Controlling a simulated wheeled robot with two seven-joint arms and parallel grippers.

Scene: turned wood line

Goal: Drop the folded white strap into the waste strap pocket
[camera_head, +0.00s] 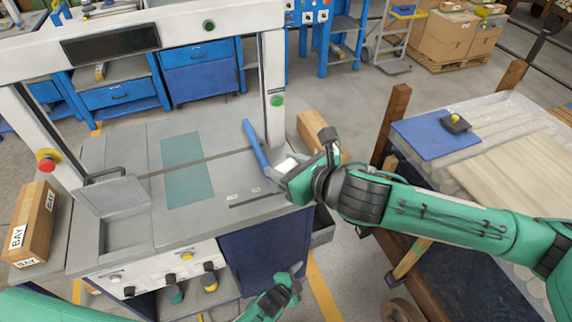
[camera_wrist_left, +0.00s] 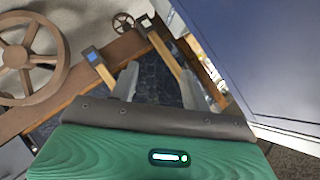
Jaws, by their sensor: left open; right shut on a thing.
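My right gripper (camera_head: 282,173) is shut over the right end of the machine table, beside the right post of the arch. A small white piece (camera_head: 288,164) shows at its jaws and looks like the folded white strap; the gripper hides part of it. A grey open-topped pocket (camera_head: 322,233) hangs at the right side of the machine, below the right gripper, partly hidden; I cannot read a label on it. My left gripper (camera_head: 294,280) is open and empty, low in front of the machine's dark blue side panel. Its two fingers also show apart in the left wrist view (camera_wrist_left: 158,88).
A blue bar (camera_head: 255,143) leans beside the right gripper. The strapping machine table (camera_head: 130,160) stands under a white arch. A cardboard box (camera_head: 312,130) is behind the gripper. A wooden cart (camera_head: 393,125) with boards stands right; its wheels (camera_wrist_left: 30,58) show in the left wrist view.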

